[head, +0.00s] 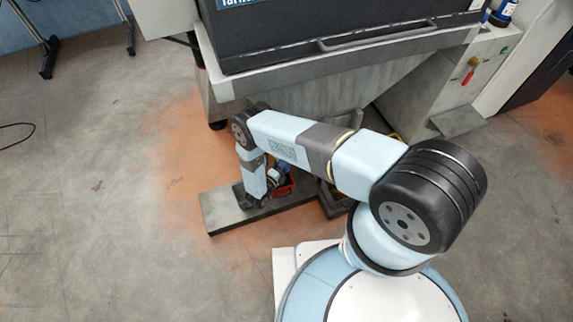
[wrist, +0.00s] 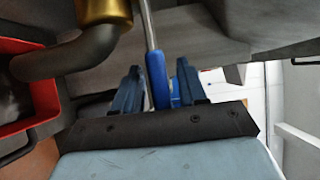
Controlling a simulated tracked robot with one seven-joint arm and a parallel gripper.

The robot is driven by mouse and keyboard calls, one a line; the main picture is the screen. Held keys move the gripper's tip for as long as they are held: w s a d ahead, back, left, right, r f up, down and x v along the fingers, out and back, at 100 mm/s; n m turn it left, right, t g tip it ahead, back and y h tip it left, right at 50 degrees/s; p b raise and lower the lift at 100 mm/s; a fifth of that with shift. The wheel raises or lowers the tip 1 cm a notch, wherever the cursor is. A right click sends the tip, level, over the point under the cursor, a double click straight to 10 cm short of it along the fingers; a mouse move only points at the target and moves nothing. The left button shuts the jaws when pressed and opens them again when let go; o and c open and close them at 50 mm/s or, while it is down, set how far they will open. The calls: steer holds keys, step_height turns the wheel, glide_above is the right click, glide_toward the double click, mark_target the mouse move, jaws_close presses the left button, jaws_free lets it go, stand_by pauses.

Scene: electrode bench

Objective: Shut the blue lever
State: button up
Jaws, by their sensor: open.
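The blue lever (wrist: 158,82) shows in the wrist view as a blue grip on a thin grey metal rod that runs up to the top edge. My gripper (wrist: 158,68) is open, with one dark blue finger on each side of the grip. The grip appears between the fingers, nearer the left one; I cannot tell whether it touches either. The rod's upper end is out of view. In the head view my forearm and wrist reach down beside the machine, and the lever cannot be made out clearly there.
A brass fitting (wrist: 103,10) and a dark bent pipe (wrist: 70,55) are close on the left in the wrist view. A red bin (wrist: 44,95) is beyond them. In the head view, a grey machine (head: 330,85) overhangs the work area; open floor (head: 100,180) lies left.

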jaws_close()
stand_by(0.4)
